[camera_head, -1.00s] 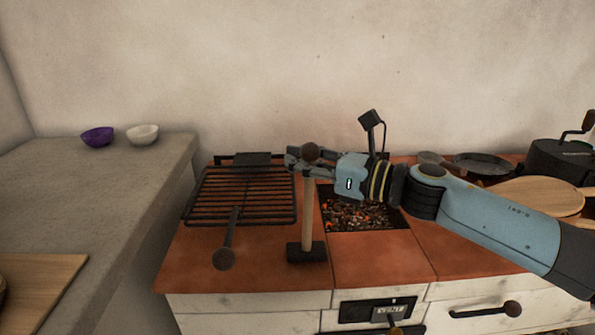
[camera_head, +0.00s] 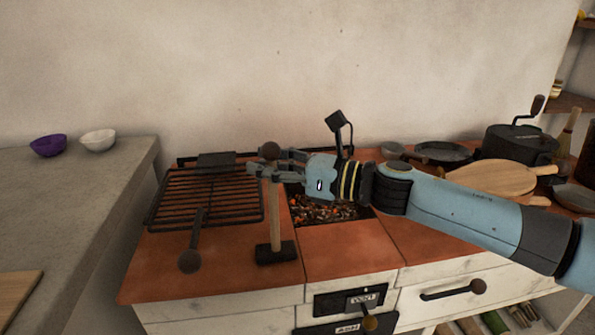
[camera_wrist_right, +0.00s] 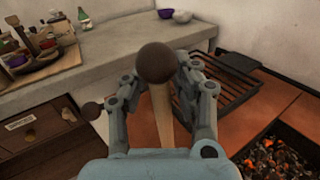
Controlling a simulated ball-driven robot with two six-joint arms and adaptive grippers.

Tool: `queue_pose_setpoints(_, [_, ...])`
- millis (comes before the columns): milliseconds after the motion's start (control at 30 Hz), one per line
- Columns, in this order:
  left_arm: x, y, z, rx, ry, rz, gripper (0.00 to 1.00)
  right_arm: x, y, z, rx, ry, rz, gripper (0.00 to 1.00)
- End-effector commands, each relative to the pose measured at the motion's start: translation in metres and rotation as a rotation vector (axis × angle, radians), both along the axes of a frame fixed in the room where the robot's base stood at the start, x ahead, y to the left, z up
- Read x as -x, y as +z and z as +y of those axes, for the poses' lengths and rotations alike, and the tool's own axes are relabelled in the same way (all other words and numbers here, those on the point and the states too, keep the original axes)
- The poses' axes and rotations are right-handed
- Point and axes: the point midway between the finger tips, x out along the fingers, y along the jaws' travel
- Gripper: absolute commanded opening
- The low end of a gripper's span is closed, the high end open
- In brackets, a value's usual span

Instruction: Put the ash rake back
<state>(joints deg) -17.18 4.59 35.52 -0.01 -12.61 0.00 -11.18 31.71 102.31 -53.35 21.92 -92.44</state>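The ash rake stands nearly upright in the head view, with a dark ball (camera_head: 270,151) on top, a pale wooden handle (camera_head: 275,215) and a dark block-shaped head (camera_head: 276,252) low over the red tiles. I cannot tell whether the head touches them. My right gripper (camera_head: 262,167) is around the handle just under the ball and looks shut on it. My left gripper is not in view.
A grill rack (camera_head: 210,195) with a dark-knobbed handle (camera_head: 190,260) lies left of the rake. The ember pit (camera_head: 325,210) is to its right. Pans (camera_head: 443,152) and a wooden board (camera_head: 492,177) occupy the right. Bowls (camera_head: 98,140) stand on the left counter. Front tiles are clear.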

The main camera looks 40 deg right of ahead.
Motion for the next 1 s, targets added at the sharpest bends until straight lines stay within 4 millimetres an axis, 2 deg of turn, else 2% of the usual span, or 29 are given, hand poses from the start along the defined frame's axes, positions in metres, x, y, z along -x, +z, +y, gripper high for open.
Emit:
queue_pose_setpoints(100, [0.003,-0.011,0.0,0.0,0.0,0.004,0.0,0.017,-0.006,-0.008,0.005,0.004,0.009,0.29])
queue_pose_setpoints(367, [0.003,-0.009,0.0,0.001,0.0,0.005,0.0,0.044,-0.001,-0.022,0.002,0.003,0.008,0.29])
queue_pose_setpoints(433, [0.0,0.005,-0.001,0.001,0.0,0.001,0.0,0.055,0.002,-0.028,0.0,0.003,0.012,0.29])
queue_pose_setpoints(633, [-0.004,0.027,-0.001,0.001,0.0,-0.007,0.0,0.081,0.004,-0.043,0.001,0.002,0.01,0.29])
queue_pose_setpoints(800, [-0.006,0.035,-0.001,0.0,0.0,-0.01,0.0,0.094,0.002,-0.05,0.0,0.0,0.006,0.29])
queue_pose_setpoints(1000, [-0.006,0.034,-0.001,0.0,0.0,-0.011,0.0,0.096,-0.001,-0.051,0.0,0.0,0.004,0.29])
